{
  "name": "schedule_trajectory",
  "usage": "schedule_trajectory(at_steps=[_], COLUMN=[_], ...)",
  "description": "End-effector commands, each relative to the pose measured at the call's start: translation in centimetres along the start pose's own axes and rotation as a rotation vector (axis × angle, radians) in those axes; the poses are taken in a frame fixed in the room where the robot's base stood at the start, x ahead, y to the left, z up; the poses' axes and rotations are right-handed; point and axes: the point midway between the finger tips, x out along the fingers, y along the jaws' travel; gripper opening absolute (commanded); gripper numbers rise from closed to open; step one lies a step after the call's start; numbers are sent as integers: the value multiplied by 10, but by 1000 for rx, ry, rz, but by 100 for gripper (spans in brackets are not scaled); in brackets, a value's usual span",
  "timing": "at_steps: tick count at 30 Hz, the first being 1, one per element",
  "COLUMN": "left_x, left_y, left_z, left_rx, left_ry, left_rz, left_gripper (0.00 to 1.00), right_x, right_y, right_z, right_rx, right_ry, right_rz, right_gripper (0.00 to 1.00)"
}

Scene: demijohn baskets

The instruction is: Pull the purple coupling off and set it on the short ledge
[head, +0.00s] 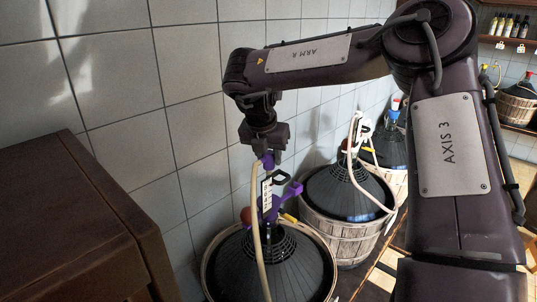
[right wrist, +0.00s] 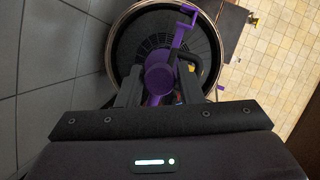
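My right gripper (head: 266,148) points down over the nearest demijohn's neck. A small purple piece (head: 267,160), which looks like the coupling, shows just below its fingers with a cream hose beside it. In the right wrist view, a round purple part (right wrist: 160,72) lies between the two fingers (right wrist: 160,92), which look spread to either side; contact is not clear. A purple bracket (head: 288,199) sits lower on the neck, beside a white label strip and a black loop. My left gripper is out of view. I cannot tell which surface is the short ledge.
The nearest demijohn (head: 290,272) has a black ribbed top in a wooden basket. A second basketed demijohn (head: 345,190) with a cream hose stands behind, and others stand farther back. A brown wooden cabinet (head: 70,190) fills the left. The tiled wall (head: 150,110) is close to my right gripper.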

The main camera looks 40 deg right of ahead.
Motion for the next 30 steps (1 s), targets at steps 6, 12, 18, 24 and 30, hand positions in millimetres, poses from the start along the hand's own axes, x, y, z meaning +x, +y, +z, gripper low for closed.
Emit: schedule_trajectory(at_steps=[6, 12, 18, 24, 30], left_x=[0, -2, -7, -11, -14], left_y=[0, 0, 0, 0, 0], left_z=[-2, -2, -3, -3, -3], left_rx=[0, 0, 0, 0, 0], left_ry=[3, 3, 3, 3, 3], left_rz=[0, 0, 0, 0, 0], left_gripper=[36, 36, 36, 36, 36], right_x=[0, -3, -9, -14, -19], right_y=[0, 0, 0, 0, 0], right_z=[0, 1, 4, 6, 8], right_rx=[1, 1, 1, 1, 1], right_ry=[0, -1, -1, 0, 0], right_rz=[0, 0, 1, 0, 0], right_gripper=[8, 8, 8, 8, 8])
